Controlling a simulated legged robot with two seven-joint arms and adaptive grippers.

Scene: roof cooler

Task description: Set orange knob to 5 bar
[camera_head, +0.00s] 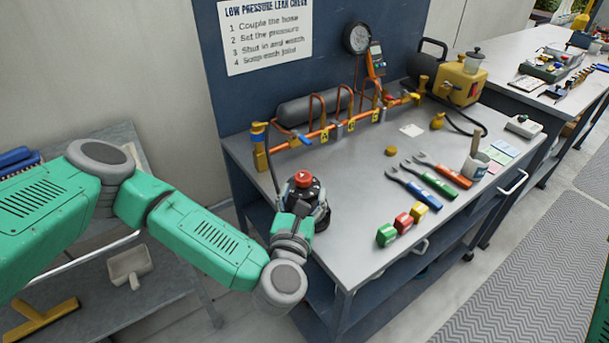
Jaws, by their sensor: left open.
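A red-orange knob (303,179) with a small pale mark on top shows at the left front part of the grey workbench (345,215). My left gripper (304,192) is open, with its dark fingers around or just beside the knob. I cannot tell whether they touch it. The gripper hides most of what is under the knob. A round dark gauge (356,38) stands on an orange pipe at the back, its reading too small to make out. My right gripper is not in view.
An orange pipe manifold (345,122) with a grey cylinder (312,108) stands behind. Coloured-handle tools (432,180), small blocks (403,222) and a cup (475,166) lie to the right. A yellow pump (458,83) is at the back right. A grey cart (165,275) stands at left.

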